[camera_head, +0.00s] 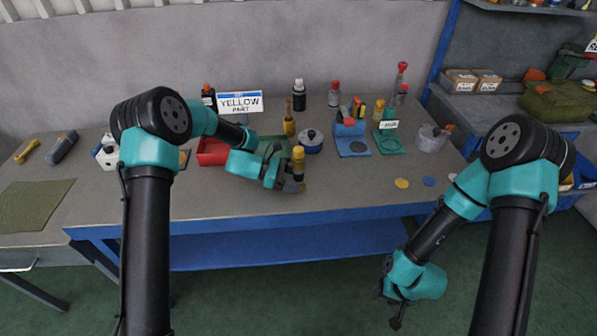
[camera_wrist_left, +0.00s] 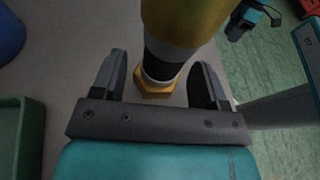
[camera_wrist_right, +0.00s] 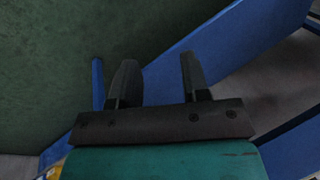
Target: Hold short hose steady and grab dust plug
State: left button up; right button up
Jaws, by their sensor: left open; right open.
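A yellow cylinder with a black band and a yellow hex end, which looks like the short hose (camera_head: 298,161), stands upright near the front edge of the workbench. My left gripper (camera_head: 294,186) is open at its lower part. In the left wrist view the hose (camera_wrist_left: 176,35) lies between the spread fingers of the left gripper (camera_wrist_left: 160,82), with gaps visible beside its hex end. My right gripper (camera_head: 397,312) is open and empty, low in front of the bench; the right wrist view shows its parted fingers (camera_wrist_right: 157,80). I cannot tell which item is the dust plug.
Bottles line the back. The bench's front right is mostly clear, with small flat discs (camera_head: 402,183).

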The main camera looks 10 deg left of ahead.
pick_arm(q)
jog(key=shift+d+f, duration=0.1)
jog(key=shift+d, duration=0.05)
jog(key=shift+c, duration=0.4)
jog(key=c, duration=0.4)
pick_arm(e)
jog(key=o, duration=0.4)
